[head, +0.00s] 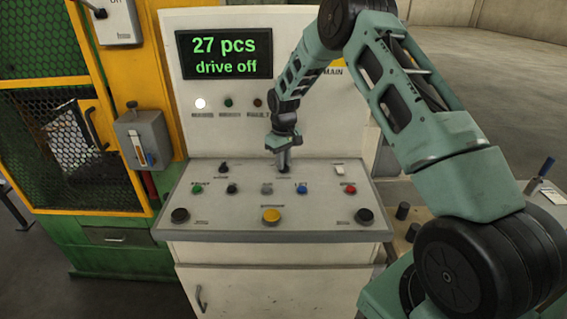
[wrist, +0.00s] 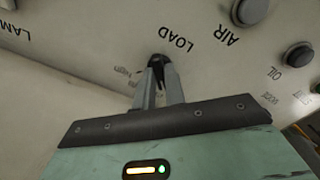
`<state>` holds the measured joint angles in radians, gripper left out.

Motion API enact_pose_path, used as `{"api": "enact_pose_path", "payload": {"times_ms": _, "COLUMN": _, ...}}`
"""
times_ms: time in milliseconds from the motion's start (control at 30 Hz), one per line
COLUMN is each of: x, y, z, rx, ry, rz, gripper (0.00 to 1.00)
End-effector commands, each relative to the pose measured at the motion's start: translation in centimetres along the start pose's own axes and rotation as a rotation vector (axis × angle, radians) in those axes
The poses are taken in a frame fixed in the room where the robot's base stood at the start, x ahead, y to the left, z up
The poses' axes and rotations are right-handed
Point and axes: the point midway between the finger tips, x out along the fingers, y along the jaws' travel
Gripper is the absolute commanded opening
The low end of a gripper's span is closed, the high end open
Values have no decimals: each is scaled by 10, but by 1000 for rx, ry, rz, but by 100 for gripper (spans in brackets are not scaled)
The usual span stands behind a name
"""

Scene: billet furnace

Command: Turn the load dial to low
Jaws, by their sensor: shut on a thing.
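The load dial (wrist: 157,60) is a small black knob on the pale console panel, beside the printed word LOAD in the wrist view. My gripper (wrist: 158,72) is shut on it, with its two grey fingers on either side. In the head view my gripper (head: 283,167) reaches straight down to the back middle of the sloped console (head: 320,212), and the dial is hidden there. Small position marks beside the dial are too blurred and covered to read, so I cannot tell its setting.
A display (head: 224,53) reads "27 pcs drive off". The panel around my gripper holds a black knob (head: 223,167), a white switch (head: 339,169), a blue button (head: 302,188), a red button (head: 349,188) and a yellow button (head: 271,215). A yellow-framed green machine (head: 110,235) stands left.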

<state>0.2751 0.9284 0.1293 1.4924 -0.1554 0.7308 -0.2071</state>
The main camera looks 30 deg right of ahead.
Motion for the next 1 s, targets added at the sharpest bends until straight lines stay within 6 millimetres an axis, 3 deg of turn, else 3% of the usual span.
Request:
{"api": "enact_pose_path", "payload": {"times_ms": 733, "x": -1, "y": 0, "z": 0, "rx": -82, "ry": 1, "rz": 1, "gripper": 0}}
{"api": "enact_pose_path", "payload": {"times_ms": 767, "x": -1, "y": 0, "z": 0, "rx": -82, "ry": 1, "rz": 1, "gripper": 20}}
{"api": "enact_pose_path", "payload": {"times_ms": 800, "x": -1, "y": 0, "z": 0, "rx": -82, "ry": 1, "rz": 1, "gripper": 31}}
{"api": "enact_pose_path", "payload": {"times_ms": 1000, "x": 0, "y": 0, "z": 0, "rx": -81, "ry": 0, "rz": 0, "gripper": 34}}
